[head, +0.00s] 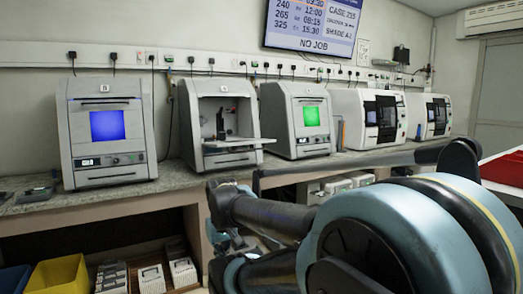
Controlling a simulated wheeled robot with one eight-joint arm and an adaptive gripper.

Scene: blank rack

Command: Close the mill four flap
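In the head view, one mill (217,120) on the bench has its front flap (236,146) lowered flat, sticking out toward me. Its lit chamber is open, and a dark spindle or holder shows inside. I cannot read a number on this mill, but it is the only one clearly seen open. My arm crosses the lower right foreground, below and in front of the flap and apart from it in the picture. Dark parts at the arm's far end (232,240) may be my gripper. Its fingers cannot be made out.
A mill with a blue window (107,125) stands left, and one with a green window (311,117) stands right; both look closed. Two white machines (369,117) (430,116) are farther right. The stone bench edge (100,199) runs below. A yellow bin (60,275) sits low left.

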